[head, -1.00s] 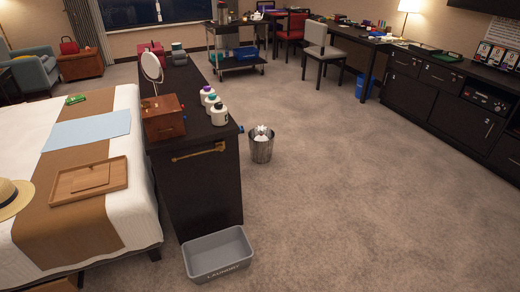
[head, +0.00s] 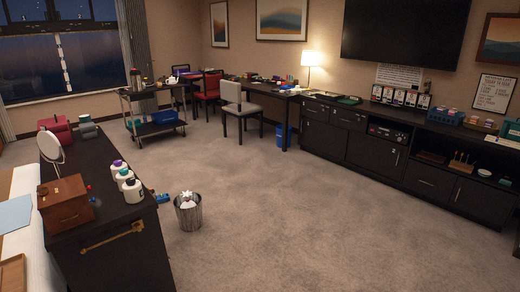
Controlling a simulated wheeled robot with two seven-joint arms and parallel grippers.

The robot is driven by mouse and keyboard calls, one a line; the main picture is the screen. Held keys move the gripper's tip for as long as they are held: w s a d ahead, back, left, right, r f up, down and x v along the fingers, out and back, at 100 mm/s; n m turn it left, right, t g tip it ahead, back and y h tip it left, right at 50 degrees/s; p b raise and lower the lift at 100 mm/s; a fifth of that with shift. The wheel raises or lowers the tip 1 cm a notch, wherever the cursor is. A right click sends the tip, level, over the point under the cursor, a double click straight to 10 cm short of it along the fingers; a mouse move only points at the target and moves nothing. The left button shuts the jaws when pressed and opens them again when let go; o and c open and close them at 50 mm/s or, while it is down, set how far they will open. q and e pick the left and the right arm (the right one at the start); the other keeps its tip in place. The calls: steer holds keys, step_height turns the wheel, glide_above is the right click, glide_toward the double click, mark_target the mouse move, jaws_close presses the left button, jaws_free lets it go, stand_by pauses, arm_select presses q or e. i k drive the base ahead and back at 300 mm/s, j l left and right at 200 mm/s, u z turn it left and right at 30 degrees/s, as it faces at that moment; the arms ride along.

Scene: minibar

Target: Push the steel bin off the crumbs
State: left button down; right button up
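A steel bin (head: 188,213) stands upright on the carpet, just right of the dark cabinet. White crumpled stuff (head: 187,198) shows at its top. I cannot make out any crumbs on the carpet around it; any beneath the bin are hidden. Neither of my grippers is in the head view.
The dark cabinet (head: 112,262) stands left of the bin, with a wooden box (head: 66,205) and bottles on top. A small blue thing (head: 162,198) lies on the floor between them. A grey chair (head: 240,107) and trolley (head: 155,127) stand farther back. Carpet (head: 300,215) right of the bin is clear.

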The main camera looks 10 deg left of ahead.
mark_target(190, 220)
steer(key=i+z, duration=0.25)
steer(key=i, duration=0.6)
steer(key=i+j+z, duration=0.1)
steer(key=i+z, duration=0.15)
steer(key=i, duration=0.6)
steer(key=i+u, duration=0.45)
steer(key=i+l+u, duration=0.2)
steer(key=i+u, duration=0.25)
steer(key=i, duration=0.2)
steer(key=i+j+u, duration=0.15)
steer(key=i+u, duration=0.25)
steer(key=i, duration=0.45)
steer(key=i+u, duration=0.4)
steer(key=i, duration=0.4)
